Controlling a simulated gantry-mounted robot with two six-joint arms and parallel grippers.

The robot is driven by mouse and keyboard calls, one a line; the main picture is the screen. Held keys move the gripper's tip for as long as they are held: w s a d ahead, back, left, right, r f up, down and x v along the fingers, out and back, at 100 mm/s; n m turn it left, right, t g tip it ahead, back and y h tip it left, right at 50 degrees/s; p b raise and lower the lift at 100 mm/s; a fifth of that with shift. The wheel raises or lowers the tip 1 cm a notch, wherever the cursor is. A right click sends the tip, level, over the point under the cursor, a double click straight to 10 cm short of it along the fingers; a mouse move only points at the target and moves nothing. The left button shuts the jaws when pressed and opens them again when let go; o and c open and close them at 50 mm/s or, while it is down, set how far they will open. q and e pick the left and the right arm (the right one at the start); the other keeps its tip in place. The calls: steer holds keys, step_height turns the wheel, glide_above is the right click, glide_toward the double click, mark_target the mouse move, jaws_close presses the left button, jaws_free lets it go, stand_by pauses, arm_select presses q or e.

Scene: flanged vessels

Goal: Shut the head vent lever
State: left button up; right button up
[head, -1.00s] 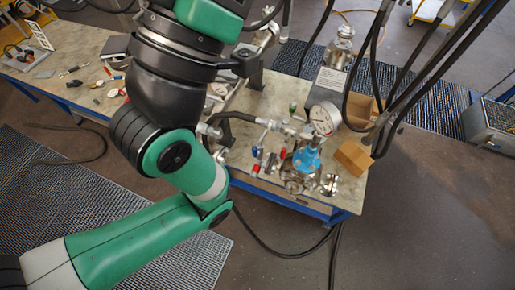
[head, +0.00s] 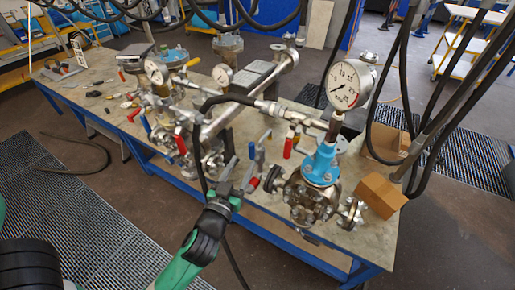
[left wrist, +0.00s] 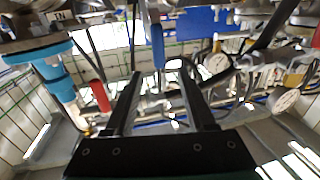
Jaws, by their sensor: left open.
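My left gripper (head: 238,168) is at the near edge of the bench in the head view. In the left wrist view its two black fingers (left wrist: 160,78) are spread with nothing clamped between them. A blue-handled lever (head: 251,151) stands close beyond the fingertips; a blue handle (left wrist: 157,46) shows ahead between the fingers in the wrist view. A red-handled lever (head: 288,143) stands to its right, and another red handle (left wrist: 100,97) is left of the fingers in the wrist view. I cannot tell which handle is the head vent lever. My right gripper is not in view.
A flanged vessel with a blue neck (head: 322,165) and large gauge (head: 345,84) stands right of the gripper. Piping, smaller gauges and more levers crowd the left. A cardboard box (head: 381,195) sits at the right edge. Black hoses (head: 415,140) hang at the right.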

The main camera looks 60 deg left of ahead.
mark_target(253, 155)
arm_select(q)
steer(key=x, duration=1.1)
steer(key=shift+w+a, duration=0.2)
steer(key=shift+w, duration=0.05)
steer(key=shift+c, duration=0.2)
jaws_close()
stand_by(0.7)
